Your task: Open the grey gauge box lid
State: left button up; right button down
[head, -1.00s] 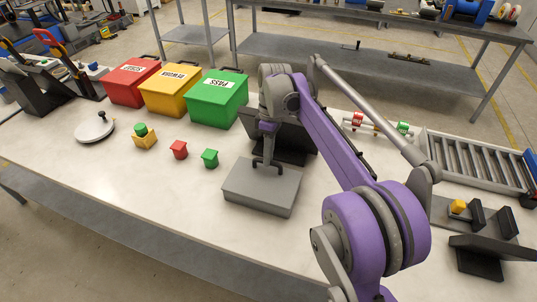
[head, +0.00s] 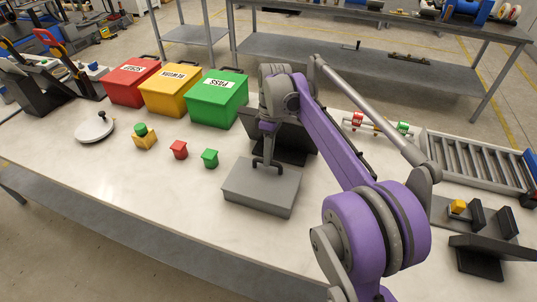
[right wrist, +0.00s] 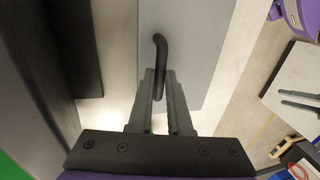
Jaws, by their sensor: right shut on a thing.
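The grey gauge box (head: 258,190) sits on the pale worktop near the middle of the head view, its flat lid down. A dark handle (right wrist: 159,48) stands up from the lid; the grey lid top (right wrist: 190,40) also shows in the right wrist view. My right gripper (head: 264,162) reaches down from above to the handle at the box's far side. In the right wrist view its fingers (right wrist: 162,88) are shut on the handle. The fingertips are partly hidden in the head view. My left gripper does not show in the head view.
Red, yellow and green bins (head: 217,98) stand behind and left of the box. A black stand (head: 288,140) is close behind it. Small red (head: 179,150) and green (head: 210,158) blocks lie to its left. The worktop in front of the box is clear.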

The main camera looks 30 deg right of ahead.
jog(key=shift+r, duration=0.1)
dwell(0.3)
jog(key=shift+s+a+r+t+h+p, duration=0.4)
jog(key=shift+a+r+h+p, duration=0.1)
jog(key=shift+r, duration=0.2)
jog(key=s+a+r+t+h+b, duration=0.2)
jog(key=s+a+t+h, duration=0.8)
jog(key=s+a+h, duration=0.1)
jog(key=shift+s+a+r+h, duration=0.15)
jog(key=shift+s+a+h, duration=0.25)
jog(key=shift+a, duration=0.75)
jog(key=shift+w, duration=0.1)
